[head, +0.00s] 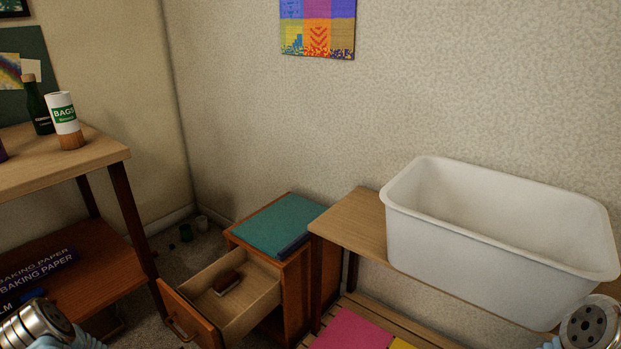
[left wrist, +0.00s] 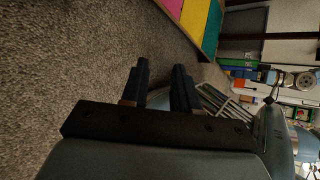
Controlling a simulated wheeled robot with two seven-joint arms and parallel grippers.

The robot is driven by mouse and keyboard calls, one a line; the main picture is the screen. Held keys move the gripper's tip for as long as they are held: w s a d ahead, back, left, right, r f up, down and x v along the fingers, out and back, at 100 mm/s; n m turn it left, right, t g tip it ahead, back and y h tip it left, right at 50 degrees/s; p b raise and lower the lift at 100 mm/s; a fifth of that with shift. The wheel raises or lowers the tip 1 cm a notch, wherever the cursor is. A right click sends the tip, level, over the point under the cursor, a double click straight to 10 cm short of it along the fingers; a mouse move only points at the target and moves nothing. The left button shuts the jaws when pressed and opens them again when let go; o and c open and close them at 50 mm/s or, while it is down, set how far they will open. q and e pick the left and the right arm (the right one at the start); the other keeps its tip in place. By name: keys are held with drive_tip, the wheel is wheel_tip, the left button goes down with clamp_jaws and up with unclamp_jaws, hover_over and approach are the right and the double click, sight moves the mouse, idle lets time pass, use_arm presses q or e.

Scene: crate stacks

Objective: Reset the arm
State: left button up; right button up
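In the head view only parts of my two arms show, the left at the bottom left corner and the right at the bottom right corner. Neither gripper's fingers show there. In the left wrist view my left gripper (left wrist: 160,88) has its two dark fingers apart with nothing between them. It hangs over speckled grey carpet (left wrist: 80,60). My right gripper is not in either view.
An open drawer (head: 241,310) with a small brown object (head: 227,282) juts from a cabinet. A white tub (head: 480,245) stands on a wooden table (head: 352,222) at right. A slatted bench with coloured panels (head: 350,331) lies low in front.

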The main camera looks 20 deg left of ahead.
use_arm(q)
drive_tip(key=s+d+f+m+g+y, duration=0.2)
drive_tip(key=s+d+m+g, duration=0.15)
drive_tip(key=d+m, duration=0.65)
drive_tip(key=s+d+f+m+g+y, duration=0.1)
drive_tip(key=s+d+m+g+y, duration=0.25)
drive_tip(key=d+m, duration=0.65)
drive_tip(key=w+d+r+m+t, duration=0.1)
drive_tip(key=d+r+m, duration=0.3)
drive_tip(key=m, duration=1)
drive_tip(key=shift+d+t, duration=0.45)
drive_tip(key=shift+t, duration=0.35)
drive_tip(key=shift+w+r, duration=0.1)
